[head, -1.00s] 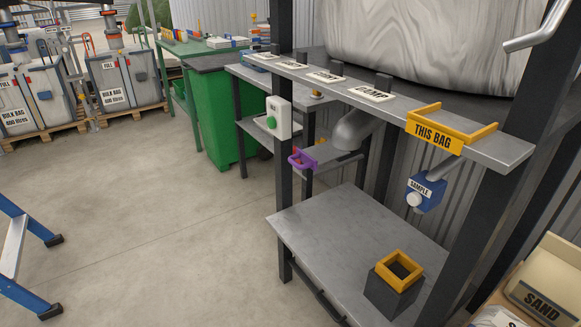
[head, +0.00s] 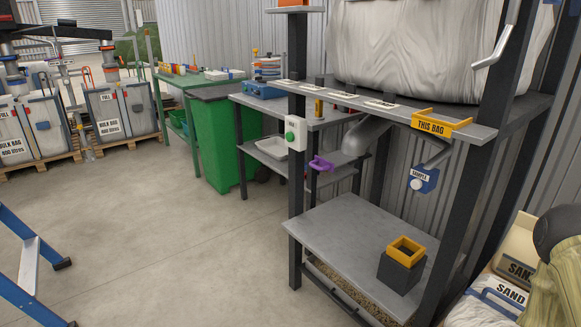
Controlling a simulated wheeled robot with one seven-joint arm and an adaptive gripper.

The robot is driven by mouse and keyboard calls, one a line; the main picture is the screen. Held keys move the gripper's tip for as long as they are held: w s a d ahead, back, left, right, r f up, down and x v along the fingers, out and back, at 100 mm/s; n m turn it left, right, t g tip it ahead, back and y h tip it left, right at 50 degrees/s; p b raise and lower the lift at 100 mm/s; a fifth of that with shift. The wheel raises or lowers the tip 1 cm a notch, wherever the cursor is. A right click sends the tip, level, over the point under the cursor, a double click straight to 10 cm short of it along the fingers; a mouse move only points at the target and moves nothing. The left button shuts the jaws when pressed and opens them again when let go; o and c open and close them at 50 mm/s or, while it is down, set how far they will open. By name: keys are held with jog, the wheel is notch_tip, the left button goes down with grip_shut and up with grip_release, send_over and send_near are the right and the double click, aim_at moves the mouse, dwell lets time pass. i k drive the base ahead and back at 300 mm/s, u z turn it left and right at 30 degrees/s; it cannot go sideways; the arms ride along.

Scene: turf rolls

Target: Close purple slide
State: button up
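The purple slide (head: 320,164) is a small bright purple piece with a handle-like shape. It sits beside the front left post (head: 296,150) of the grey metal stand, just right of a white box with a green button (head: 291,134). It is small in the head view, so I cannot tell whether it is open or closed. A grey spout (head: 368,135) hangs under the stand's upper shelf, to the right of the purple slide. My gripper is not in view.
A blue SAMPLE box (head: 422,179) hangs under the shelf. A black block with a yellow frame (head: 403,260) stands on the lower shelf (head: 345,232). SAND bags (head: 495,298) and a khaki shape lie at lower right. A blue ladder (head: 25,265) stands left; the floor between is clear.

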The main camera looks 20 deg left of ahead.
aim_at(319, 165)
jog(key=u, duration=0.85)
jog(key=k, duration=0.45)
jog(key=u, duration=1.25)
jog(key=i, duration=0.6)
jog(key=z, duration=0.7)
jog(key=i, duration=0.55)
jog(key=z, duration=0.6)
